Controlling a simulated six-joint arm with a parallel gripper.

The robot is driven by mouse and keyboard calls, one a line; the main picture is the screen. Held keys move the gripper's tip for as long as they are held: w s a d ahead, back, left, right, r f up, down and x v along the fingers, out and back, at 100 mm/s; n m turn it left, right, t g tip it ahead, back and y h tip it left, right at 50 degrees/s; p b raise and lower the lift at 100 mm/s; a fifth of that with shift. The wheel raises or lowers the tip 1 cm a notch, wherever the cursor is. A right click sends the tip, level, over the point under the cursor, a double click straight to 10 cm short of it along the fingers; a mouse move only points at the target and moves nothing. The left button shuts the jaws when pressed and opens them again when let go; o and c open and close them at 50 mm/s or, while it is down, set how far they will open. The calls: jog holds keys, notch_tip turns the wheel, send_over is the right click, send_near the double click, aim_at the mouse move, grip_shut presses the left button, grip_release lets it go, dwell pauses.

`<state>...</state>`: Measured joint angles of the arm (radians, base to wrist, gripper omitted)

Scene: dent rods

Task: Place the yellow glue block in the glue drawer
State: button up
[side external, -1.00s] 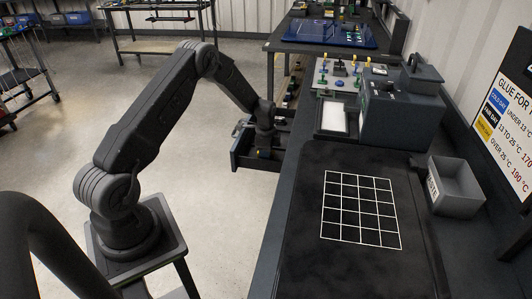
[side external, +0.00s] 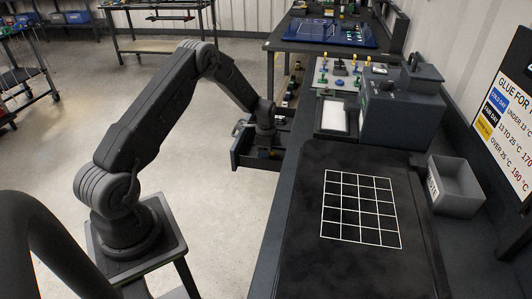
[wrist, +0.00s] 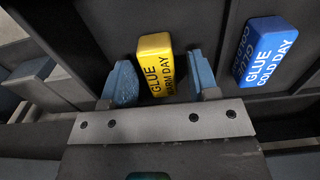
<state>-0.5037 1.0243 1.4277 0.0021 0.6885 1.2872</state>
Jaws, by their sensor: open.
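The yellow glue block (wrist: 157,64), lettered "GLUE" and "WARM DAY", lies in the wrist view on a dark surface, which looks like the floor of the open glue drawer (side external: 242,160). My gripper (wrist: 160,72) is open, with one blue-grey finger on each side of the block. In the side view, my gripper (side external: 264,150) reaches down into the pulled-out drawer, and the block is not clearly visible there.
A blue glue block (wrist: 267,50), lettered "GLUE" and "COLD DAY", lies to the right of the yellow one. Drawer walls stand close around my gripper. The workbench (side external: 285,200) with a gridded black mat (side external: 310,180) is just right of the drawer.

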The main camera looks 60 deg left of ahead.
notch_tip(320, 180, up, 11)
jog(key=s+d+r+n+t, duration=0.15)
jog(key=s+d+r, duration=0.25)
jog(key=d+r, duration=0.4)
jog(key=s+d+r+n+t, duration=0.15)
jog(key=s+d+r, duration=0.35)
jog(key=r, duration=0.5)
jog(key=s+d+r+n+t, duration=0.1)
jog(key=s+d+r+n, duration=0.1)
jog(key=s+d, duration=0.4)
jog(key=s+d+r+n+t, duration=0.1)
jog(key=s+d+n, duration=0.3)
jog(key=s, duration=0.8)
jog(key=shift+d+r+t, duration=0.3)
jog(key=shift+d+r, duration=0.25)
jog(key=shift+d, duration=0.65)
